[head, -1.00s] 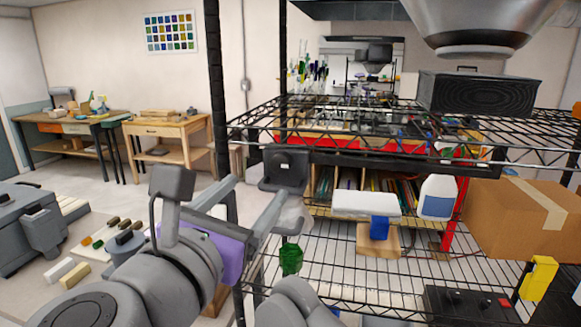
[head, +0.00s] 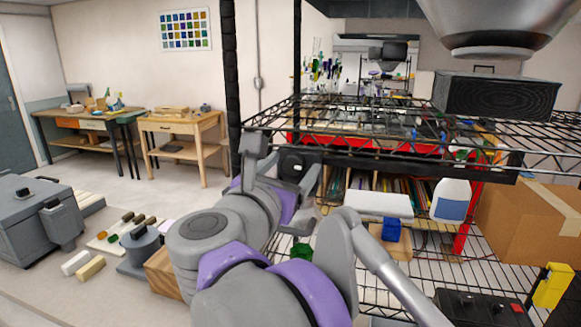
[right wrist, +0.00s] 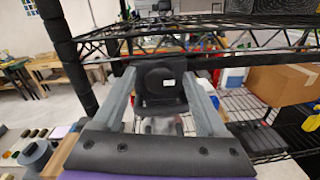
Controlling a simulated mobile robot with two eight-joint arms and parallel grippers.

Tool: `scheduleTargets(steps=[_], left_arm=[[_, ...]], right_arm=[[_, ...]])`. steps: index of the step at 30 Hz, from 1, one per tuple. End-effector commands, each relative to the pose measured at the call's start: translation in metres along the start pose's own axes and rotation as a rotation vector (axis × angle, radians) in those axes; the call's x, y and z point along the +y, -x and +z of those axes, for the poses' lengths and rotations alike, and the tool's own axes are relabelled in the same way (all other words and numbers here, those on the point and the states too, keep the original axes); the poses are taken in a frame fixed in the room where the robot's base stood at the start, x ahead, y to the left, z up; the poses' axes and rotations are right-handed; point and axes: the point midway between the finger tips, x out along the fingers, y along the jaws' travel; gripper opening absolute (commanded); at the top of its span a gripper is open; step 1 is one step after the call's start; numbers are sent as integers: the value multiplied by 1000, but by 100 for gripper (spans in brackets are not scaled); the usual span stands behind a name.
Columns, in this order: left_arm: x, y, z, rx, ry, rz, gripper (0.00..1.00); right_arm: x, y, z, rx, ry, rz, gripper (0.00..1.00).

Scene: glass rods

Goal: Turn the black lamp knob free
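The black lamp knob (right wrist: 160,80) is a round black piece with a small white label, on a black block at the front of the wire shelf. It also shows in the head view (head: 291,165), partly behind my arm. My right gripper (right wrist: 159,73) is open, its two grey fingers on the left and right of the knob in the right wrist view. I cannot tell whether either finger touches it. In the head view my right gripper (head: 287,172) is partly hidden by my own arm. My left gripper is not in view.
A black shelf post (head: 231,80) stands left of the knob, and the wire shelf (head: 400,148) runs right. A green glass piece (head: 302,252) is below. A white bottle (head: 451,200), a blue block (head: 391,230) and a cardboard box (head: 510,222) stand right.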

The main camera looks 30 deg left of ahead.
Motion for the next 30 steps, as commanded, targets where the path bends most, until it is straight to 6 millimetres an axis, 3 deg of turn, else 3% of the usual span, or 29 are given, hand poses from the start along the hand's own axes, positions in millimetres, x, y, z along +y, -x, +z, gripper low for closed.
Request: scheduleTargets(steps=[2, 12, 23, 30], left_arm=[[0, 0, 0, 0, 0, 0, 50], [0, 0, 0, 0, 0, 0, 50], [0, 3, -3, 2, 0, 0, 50], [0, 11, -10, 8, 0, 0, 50]], right_arm=[[0, 0, 0, 0, 0, 0, 60], [0, 0, 0, 0, 0, 0, 0], [0, 0, 0, -2, 42, 0, 0], [0, 0, 1, -10, 183, 0, 0]])
